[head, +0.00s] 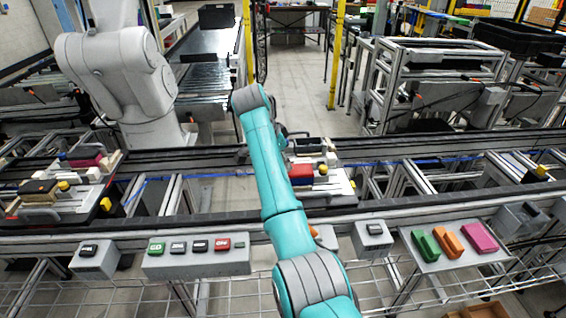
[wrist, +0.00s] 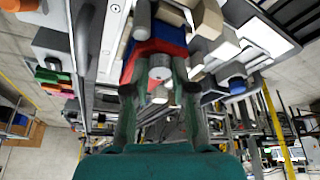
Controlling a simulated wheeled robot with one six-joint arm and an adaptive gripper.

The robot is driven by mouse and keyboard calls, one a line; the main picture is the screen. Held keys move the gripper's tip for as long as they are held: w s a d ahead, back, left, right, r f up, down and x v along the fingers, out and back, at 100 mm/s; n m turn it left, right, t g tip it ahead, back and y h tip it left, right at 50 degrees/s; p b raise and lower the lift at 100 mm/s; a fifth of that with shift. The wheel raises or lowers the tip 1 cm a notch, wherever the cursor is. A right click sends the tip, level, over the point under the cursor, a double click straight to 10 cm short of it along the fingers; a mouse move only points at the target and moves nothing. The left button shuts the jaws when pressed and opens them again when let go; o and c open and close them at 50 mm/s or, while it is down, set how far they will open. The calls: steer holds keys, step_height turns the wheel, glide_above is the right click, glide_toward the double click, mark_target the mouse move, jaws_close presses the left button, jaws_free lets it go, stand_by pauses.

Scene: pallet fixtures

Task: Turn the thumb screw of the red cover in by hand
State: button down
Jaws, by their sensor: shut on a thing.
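The red cover (head: 301,170) sits on the pallet to the right of my arm in the head view. In the wrist view the red cover (wrist: 169,48) shows just beyond the fingertips, with a blue part behind it. My gripper (wrist: 160,88) points at the cover, its two fingers on either side of a grey round thumb screw (wrist: 160,73). The fingers are shut on the screw. In the head view my arm hides the gripper and the screw.
The pallet (head: 340,188) also carries wooden blocks and yellow knobs. A second pallet (head: 70,203) with parts stands at the left. A button box (head: 195,247) and a tray (head: 455,262) with green, orange and pink pieces stand at the near edge.

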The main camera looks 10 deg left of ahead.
steer(key=shift+w+a+r+m+g+h, duration=0.1)
steer(key=shift+m+g+h, duration=0.25)
steer(key=shift+m, duration=0.95)
steer(key=c, duration=0.9)
jaws_free()
steer(key=shift+c, duration=0.2)
steer(key=v, duration=0.7)
steer(key=shift+r, duration=0.2)
steer(key=shift+a, duration=0.1)
